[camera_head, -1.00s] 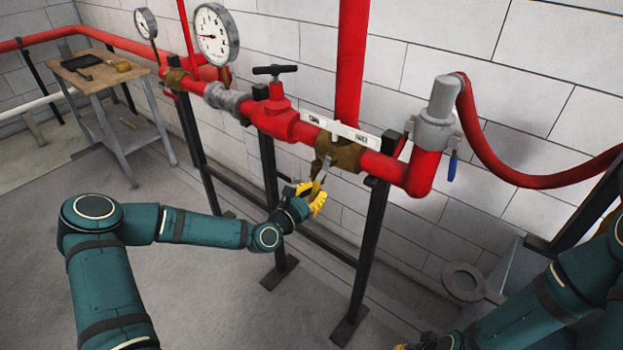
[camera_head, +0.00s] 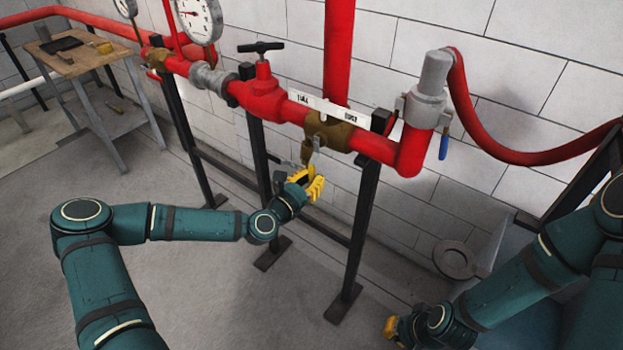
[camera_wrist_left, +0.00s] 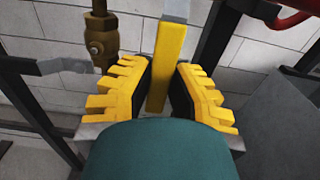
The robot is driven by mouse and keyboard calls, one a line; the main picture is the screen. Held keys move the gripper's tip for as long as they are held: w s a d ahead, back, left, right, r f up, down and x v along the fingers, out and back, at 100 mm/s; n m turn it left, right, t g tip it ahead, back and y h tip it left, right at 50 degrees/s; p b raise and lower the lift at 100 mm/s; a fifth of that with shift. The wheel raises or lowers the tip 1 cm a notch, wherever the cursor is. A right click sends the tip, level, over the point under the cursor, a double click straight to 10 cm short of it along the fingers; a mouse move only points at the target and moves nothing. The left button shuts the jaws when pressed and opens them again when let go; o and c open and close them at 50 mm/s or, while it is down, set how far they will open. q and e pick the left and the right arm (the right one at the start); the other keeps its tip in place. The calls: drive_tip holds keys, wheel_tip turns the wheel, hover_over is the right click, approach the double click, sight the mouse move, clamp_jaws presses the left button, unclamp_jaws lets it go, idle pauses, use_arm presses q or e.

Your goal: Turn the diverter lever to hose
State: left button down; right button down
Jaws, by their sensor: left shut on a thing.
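The diverter is a brass valve body (camera_head: 327,133) in the red pipe, under a white label plate (camera_head: 337,110) with two small, blurred words. Its lever (camera_head: 316,160) has a grey metal upper part and hangs down below the body. My left gripper (camera_head: 308,184) is shut on the lever's lower end. In the left wrist view, the lever's yellow handle (camera_wrist_left: 167,65) stands upright between the two yellow-and-black fingers of this gripper (camera_wrist_left: 163,85). My right gripper (camera_head: 392,329) is low at the bottom of the head view, mostly hidden by its own arm.
A red hand-wheel valve (camera_head: 262,92) and a gauge (camera_head: 199,18) are on the pipe to the left. Black posts (camera_head: 360,215) support the pipe. A red hose (camera_head: 500,150) leaves the grey fitting (camera_head: 428,90). A wooden-topped table (camera_head: 75,65) stands at the far left.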

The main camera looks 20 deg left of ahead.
use_arm(q)
drive_tip(key=c, duration=0.9)
unclamp_jaws()
drive_tip(key=shift+s+d, duration=0.1)
drive_tip(key=v, duration=1.2)
